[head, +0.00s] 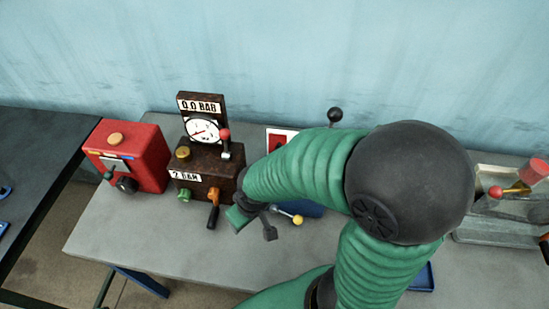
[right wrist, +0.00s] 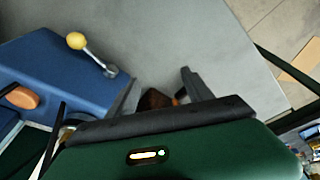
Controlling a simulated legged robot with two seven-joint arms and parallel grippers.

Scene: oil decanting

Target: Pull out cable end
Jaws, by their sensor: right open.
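A brown gauge box (head: 222,165) stands on the grey table, left of my right arm. An orange fitting (head: 214,193) with a black, downward-pointing end (head: 212,216) is on its front; I cannot tell for certain that this is the cable end. My right gripper (head: 256,226) is just right of this fitting, apart from it, and partly hidden by its own arm. In the right wrist view its two dark fingers (right wrist: 160,88) are spread, with a small brown and orange piece (right wrist: 156,98) showing between them, partly hidden by the gripper body. My left gripper is not in view.
A red box (head: 130,155) stands left of the gauge box. A blue box (right wrist: 55,75) with a yellow-knobbed lever (right wrist: 90,50) is close beside my right gripper. A metal tray unit (head: 490,230) is at the right. The table (head: 130,235) is clear in front.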

